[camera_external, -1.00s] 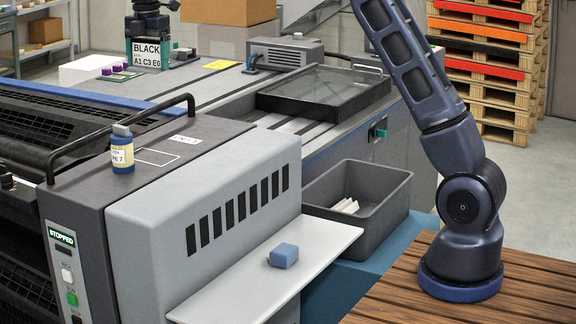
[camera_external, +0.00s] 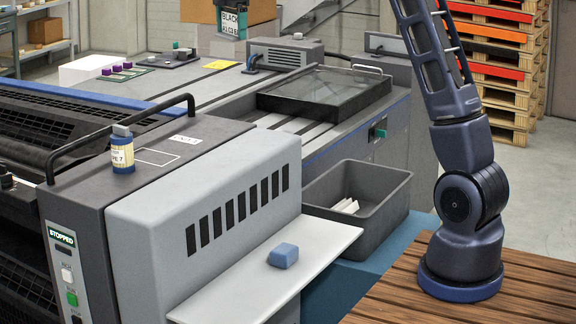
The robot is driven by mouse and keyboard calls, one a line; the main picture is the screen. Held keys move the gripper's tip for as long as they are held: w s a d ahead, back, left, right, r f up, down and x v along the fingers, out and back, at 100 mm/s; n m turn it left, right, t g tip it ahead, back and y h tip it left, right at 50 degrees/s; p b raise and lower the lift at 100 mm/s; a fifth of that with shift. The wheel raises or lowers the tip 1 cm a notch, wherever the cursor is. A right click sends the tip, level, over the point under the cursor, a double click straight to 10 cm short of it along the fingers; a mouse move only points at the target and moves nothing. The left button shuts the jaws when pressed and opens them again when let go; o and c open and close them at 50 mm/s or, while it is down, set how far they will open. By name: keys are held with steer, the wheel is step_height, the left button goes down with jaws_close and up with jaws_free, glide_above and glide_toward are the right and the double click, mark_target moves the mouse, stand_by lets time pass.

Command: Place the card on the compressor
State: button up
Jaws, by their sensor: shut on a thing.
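The card (camera_external: 233,24) is a small upright plate with dark print reading BLACK on white and a green edge. It hangs at the top of the view, in front of the cardboard box. My gripper (camera_external: 232,3) shows only as dark tips at the top edge, shut on the card; the rest is out of frame. The compressor appears to be the grey vented box (camera_external: 285,53) on the machine's far deck, with a blue hose end beside it. The card is up and left of it in the picture, apart from it.
A dark glass-topped frame (camera_external: 325,92) lies before the compressor. A bottle (camera_external: 122,152) stands on the near cabinet.

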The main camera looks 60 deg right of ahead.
steer(key=s+d+m, duration=0.4)
steer(key=s+d, duration=0.6)
steer(key=d, duration=0.3)
steer(key=m, duration=0.9)
glide_above(408, 247)
steer(key=s+a, duration=0.2)
steer(key=a, duration=0.4)
steer(key=f, duration=6.6)
steer(key=shift+w+d+f, duration=0.2)
steer(key=shift+w+d, duration=0.05)
steer(key=shift+w, duration=0.05)
steer(key=o, duration=0.6)
steer(key=shift+f, duration=0.15)
steer(key=shift+o, duration=0.5)
